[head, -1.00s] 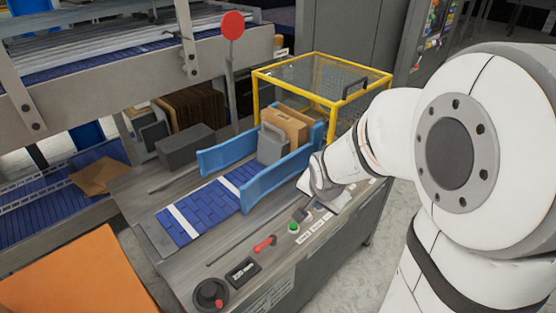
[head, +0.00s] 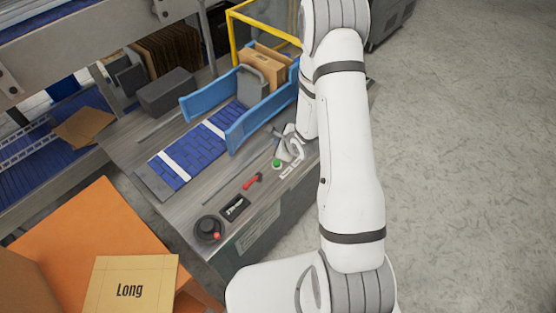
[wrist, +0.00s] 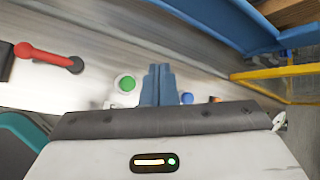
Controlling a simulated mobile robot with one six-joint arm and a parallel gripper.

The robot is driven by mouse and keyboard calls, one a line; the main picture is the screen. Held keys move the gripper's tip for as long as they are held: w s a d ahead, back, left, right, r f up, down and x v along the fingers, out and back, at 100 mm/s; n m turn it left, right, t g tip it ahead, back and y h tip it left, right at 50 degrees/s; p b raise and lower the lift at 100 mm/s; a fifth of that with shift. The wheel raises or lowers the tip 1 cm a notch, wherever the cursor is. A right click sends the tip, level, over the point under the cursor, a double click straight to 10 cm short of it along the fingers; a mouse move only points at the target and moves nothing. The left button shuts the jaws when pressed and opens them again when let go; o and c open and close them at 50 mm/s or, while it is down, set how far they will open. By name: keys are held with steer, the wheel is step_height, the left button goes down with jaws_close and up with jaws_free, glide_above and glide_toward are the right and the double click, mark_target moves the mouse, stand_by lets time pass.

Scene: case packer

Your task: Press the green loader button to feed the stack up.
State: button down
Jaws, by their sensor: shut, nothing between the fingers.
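The green loader button (head: 277,163) sits on the front strip of the grey worktop, with a pale ring around it. In the wrist view the green button (wrist: 126,84) lies just left of my gripper's fingers. My gripper (wrist: 158,72) is shut and empty, its blue-grey fingers together. In the head view my gripper (head: 284,142) is just behind the button, partly hidden by my wrist. I cannot tell its height above the worktop. The stack of brown cartons (head: 269,65) stands between blue side guides behind a grey pusher plate (head: 262,70).
A red lever (head: 252,181), a dark display (head: 234,207) and a black knob (head: 208,229) line the front edge. A blue button (wrist: 187,98) is right of my fingers. A blue guide (head: 262,113) and yellow guard frame (head: 262,22) stand behind. Floor on the right is clear.

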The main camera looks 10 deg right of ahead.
mark_target(279, 164)
steer(key=shift+f, duration=0.1)
step_height(279, 164, down, 9)
steer(key=b, duration=0.7)
steer(key=shift+r, duration=0.2)
steer(key=shift+f, duration=0.1)
stand_by(1.7)
steer(key=shift+f, duration=0.3)
steer(key=shift+s+f+b, duration=0.1)
steer(key=shift+f+b, duration=0.4)
steer(key=shift+b, duration=0.15)
stand_by(0.4)
steer(key=shift+r, duration=0.1)
steer(key=shift+r+p, duration=0.65)
steer(key=shift+r, duration=0.15)
